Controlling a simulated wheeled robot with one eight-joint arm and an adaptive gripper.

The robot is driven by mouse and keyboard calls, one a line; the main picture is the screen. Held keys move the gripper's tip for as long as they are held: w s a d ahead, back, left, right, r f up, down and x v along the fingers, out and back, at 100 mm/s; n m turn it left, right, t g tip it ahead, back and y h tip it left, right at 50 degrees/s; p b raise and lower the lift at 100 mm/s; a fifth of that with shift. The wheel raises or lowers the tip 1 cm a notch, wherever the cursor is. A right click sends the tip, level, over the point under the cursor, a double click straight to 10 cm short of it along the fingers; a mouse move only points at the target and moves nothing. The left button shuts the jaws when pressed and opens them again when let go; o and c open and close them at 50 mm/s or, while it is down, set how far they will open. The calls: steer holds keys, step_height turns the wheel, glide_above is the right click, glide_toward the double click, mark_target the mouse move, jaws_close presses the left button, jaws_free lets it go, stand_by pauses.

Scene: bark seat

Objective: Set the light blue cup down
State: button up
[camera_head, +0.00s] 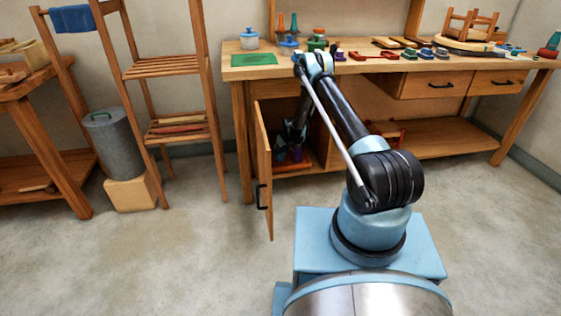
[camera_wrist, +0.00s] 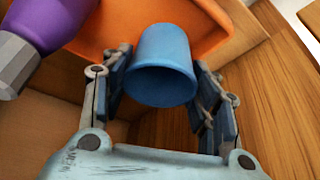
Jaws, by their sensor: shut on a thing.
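The light blue cup (camera_wrist: 160,62) is between the two fingers of my gripper (camera_wrist: 162,72) in the wrist view. The fingers are shut on its sides. An orange tray (camera_wrist: 203,20) lies behind and beneath the cup in that view; I cannot tell whether the cup touches it. In the head view my gripper (camera_head: 285,143) reaches inside the open cabinet under the workbench, where the arm and shadow mostly hide the cup.
A purple object (camera_wrist: 55,22) with a grey faceted end is left of the cup. Wooden cabinet surfaces (camera_wrist: 262,85) are close on the right. The open cabinet door (camera_head: 264,170) stands left of my arm. The workbench top (camera_head: 345,67) above holds several tools and a green mat (camera_head: 254,59).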

mark_target(280, 157)
steer(key=shift+f, duration=2.45)
steer(key=o, duration=1.1)
steer(key=v, duration=1.2)
